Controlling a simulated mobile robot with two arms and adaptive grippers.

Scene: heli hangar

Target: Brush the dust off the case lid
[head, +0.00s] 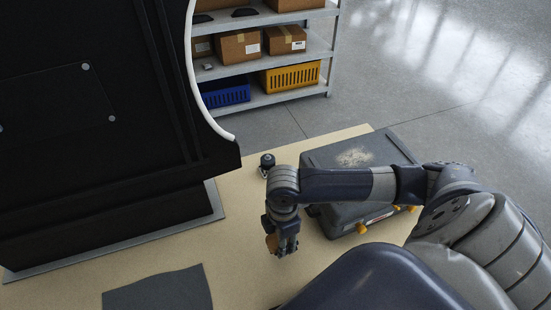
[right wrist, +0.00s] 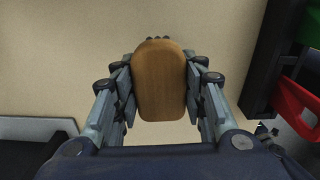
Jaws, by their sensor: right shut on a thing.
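The grey case (head: 318,160) stands on the tan work surface, with a pale patch of dust (head: 353,157) on its lid. Its front has orange-yellow latches, and my right arm crosses in front and hides part of it. My right gripper (head: 287,250) is to the left of the case, pointing down and apart from the lid. It is shut on a wooden brush (right wrist: 159,80), whose rounded brown back shows between the fingers in the right wrist view. Small dark tips show at the brush's far end. My left gripper is not in view.
A tall black panel (head: 70,110) with a white curved edge stands at the left. A small dark object (head: 267,161) sits behind my gripper. A grey mat (head: 160,292) lies at the front. Shelves (head: 300,95) with boxes and crates stand behind. Red (right wrist: 300,105) and green parts show at right in the wrist view.

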